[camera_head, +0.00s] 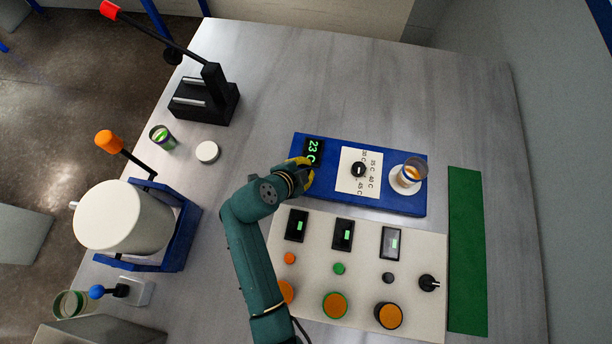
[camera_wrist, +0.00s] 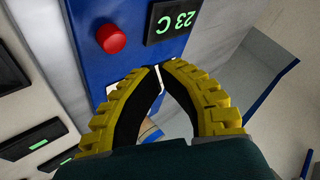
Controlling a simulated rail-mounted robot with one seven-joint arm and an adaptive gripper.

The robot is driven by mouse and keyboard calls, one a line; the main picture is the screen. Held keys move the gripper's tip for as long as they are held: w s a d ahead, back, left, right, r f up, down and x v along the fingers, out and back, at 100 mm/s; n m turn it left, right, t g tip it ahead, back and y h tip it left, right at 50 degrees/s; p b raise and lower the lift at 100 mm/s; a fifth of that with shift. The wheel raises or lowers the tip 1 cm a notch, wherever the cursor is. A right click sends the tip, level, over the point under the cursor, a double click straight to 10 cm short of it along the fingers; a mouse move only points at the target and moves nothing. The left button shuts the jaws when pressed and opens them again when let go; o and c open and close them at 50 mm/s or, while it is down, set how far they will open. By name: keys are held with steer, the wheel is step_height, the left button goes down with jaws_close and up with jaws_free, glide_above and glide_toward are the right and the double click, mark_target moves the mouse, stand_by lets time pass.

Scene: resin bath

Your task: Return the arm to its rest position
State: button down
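My arm, teal with a yellow-fingered gripper (camera_head: 303,172), reaches over the lower left part of the blue bath unit (camera_head: 400,206), close to its 23 C display (camera_head: 313,151). In the wrist view my gripper (camera_wrist: 161,68) has its two yellow fingers brought together at the tips, with nothing seen held between them. The wrist view also shows a red button (camera_wrist: 111,39) and the 23 C display (camera_wrist: 172,20) on the blue unit, just beyond the fingertips. I cannot tell whether the fingers touch the unit.
A cup (camera_head: 412,171) stands on the blue unit's right end, beside the dial (camera_head: 358,170). A control panel (camera_head: 350,265) with buttons lies in front. Left are a white drum (camera_head: 124,216), a black lever stand (camera_head: 207,98), a white lid (camera_head: 207,152) and a can (camera_head: 162,137). The table's far area is clear.

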steer(key=shift+r, duration=0.8)
steer(key=shift+f, duration=0.1)
